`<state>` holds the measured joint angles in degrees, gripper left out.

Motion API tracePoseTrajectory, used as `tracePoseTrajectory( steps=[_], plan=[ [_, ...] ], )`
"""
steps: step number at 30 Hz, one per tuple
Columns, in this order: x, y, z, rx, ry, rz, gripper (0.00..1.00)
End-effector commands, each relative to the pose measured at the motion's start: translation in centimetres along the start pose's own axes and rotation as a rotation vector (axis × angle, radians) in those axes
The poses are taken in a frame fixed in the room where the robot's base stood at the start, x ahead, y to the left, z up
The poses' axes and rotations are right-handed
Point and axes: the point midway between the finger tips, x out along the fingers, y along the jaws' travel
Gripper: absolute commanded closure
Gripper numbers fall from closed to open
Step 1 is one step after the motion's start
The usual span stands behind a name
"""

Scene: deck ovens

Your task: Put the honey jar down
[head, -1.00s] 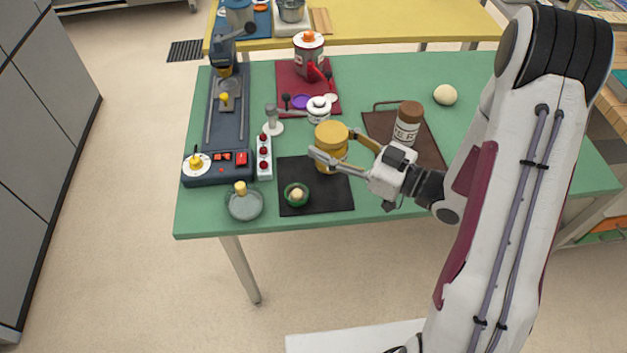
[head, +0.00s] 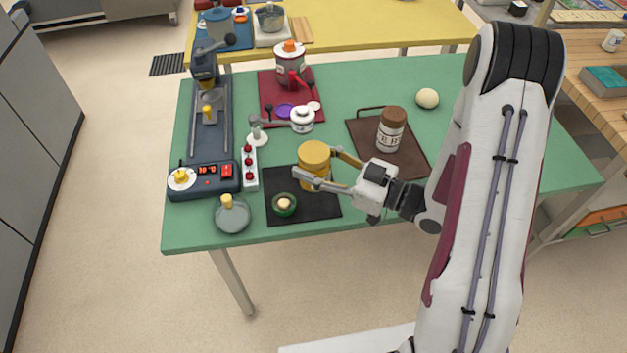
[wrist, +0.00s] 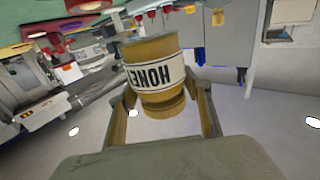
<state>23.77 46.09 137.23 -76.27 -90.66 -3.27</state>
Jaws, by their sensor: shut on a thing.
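The honey jar (head: 314,168) is amber with a yellow lid and stands upright in the head view, at the back part of a black mat (head: 312,208). In the wrist view the jar (wrist: 158,72) shows its HONEY label upside down. My gripper (head: 321,167) is shut on the jar, with one finger on each side; its fingers also show in the wrist view (wrist: 162,112). I cannot tell whether the jar's base touches the mat.
A green bowl (head: 284,204) with a pale ball sits on the mat, left of the jar. A brown-lidded jar (head: 390,130) stands on a brown tray (head: 414,160) to the right. The mat's front right is clear.

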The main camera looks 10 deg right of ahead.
Motion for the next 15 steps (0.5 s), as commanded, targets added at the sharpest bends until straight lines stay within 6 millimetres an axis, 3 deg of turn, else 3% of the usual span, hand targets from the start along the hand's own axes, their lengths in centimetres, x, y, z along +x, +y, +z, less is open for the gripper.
tracePoseTrajectory(
  steps=[6, 15],
  plan=[
    [0.0, 0.0, 1.9, 0.001, 0.001, 0.000, 0.87],
    [0.0, 0.0, 2.6, -0.002, 0.002, 0.000, 0.87]
  ],
)
